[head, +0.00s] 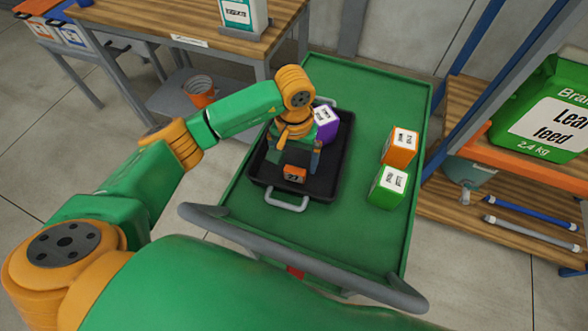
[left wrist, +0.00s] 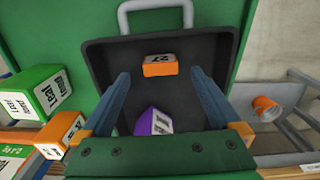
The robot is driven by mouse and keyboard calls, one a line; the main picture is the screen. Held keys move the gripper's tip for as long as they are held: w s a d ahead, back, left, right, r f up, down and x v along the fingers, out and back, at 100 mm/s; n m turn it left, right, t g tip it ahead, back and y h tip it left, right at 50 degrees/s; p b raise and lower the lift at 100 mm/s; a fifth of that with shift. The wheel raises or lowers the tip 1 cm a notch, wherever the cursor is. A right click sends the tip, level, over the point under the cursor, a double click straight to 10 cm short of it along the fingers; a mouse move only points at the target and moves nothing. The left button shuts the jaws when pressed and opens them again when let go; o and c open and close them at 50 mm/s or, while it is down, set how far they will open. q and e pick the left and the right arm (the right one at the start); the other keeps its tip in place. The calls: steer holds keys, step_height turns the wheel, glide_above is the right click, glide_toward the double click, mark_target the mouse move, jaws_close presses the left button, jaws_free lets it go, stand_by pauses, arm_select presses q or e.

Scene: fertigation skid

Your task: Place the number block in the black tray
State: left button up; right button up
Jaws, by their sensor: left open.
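The number block (head: 294,174), a small orange block marked 27, is inside the black tray (head: 341,160), near the end with the front handle. It also shows in the left wrist view (left wrist: 160,66), lying within the tray walls and clear of the fingers. My left gripper (head: 299,152) is over the tray with its fingers apart and nothing between them. In the left wrist view the block appears beyond the fingertips, in line with the gap. The arm hides part of the tray's far left side. My right gripper is not in view.
A purple box (head: 327,123) stands in the tray's far right part. An orange box (head: 399,147) and a green box (head: 388,187) stand right of the tray on the green cart (head: 375,88). A grey push bar (head: 330,258) crosses the cart's near end.

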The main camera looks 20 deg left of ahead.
mark_target(294, 173)
arm_select(q)
step_height(294, 173, up, 6)
steer(key=shift+b, duration=0.35)
